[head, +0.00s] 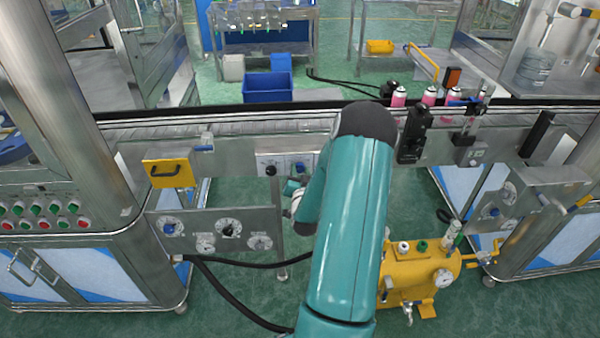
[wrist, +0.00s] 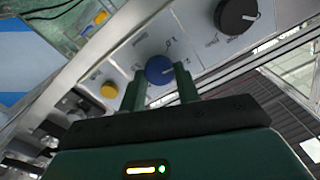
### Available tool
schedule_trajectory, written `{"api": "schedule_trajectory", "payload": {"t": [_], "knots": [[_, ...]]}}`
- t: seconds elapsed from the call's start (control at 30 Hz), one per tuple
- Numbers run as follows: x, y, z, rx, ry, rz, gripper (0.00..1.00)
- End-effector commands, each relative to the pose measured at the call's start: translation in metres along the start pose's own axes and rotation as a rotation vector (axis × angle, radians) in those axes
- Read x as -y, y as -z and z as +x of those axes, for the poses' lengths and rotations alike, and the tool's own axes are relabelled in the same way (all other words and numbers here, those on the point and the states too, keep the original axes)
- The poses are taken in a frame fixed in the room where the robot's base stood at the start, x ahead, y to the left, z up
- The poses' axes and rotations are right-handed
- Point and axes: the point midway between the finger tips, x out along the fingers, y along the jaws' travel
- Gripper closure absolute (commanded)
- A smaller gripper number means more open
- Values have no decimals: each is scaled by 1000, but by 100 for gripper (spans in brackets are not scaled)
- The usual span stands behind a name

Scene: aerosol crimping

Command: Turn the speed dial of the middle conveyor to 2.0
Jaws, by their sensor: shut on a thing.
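In the head view the panel (head: 270,160) is on the front of the middle conveyor (head: 240,130), with a blue knob (head: 299,167) just left of my arm. My arm hides much of the gripper there.
On the same panel are a larger black dial (wrist: 237,14) and a yellow button (wrist: 109,90). Pink cans (head: 430,96) stand on the conveyor at right. A gauge panel (head: 215,230) hangs at lower left; a yellow pump unit (head: 425,270) stands right of my arm.

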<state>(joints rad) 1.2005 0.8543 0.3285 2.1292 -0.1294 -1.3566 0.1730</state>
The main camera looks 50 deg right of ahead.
Motion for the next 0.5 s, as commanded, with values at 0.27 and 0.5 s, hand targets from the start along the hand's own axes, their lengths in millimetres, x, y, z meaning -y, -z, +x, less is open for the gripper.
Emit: {"api": "schedule_trajectory", "payload": {"t": [0.27,0.5], "knots": [[0,-1,0,1,0,211,91],[0,-1,0,2,0,317,91]]}}
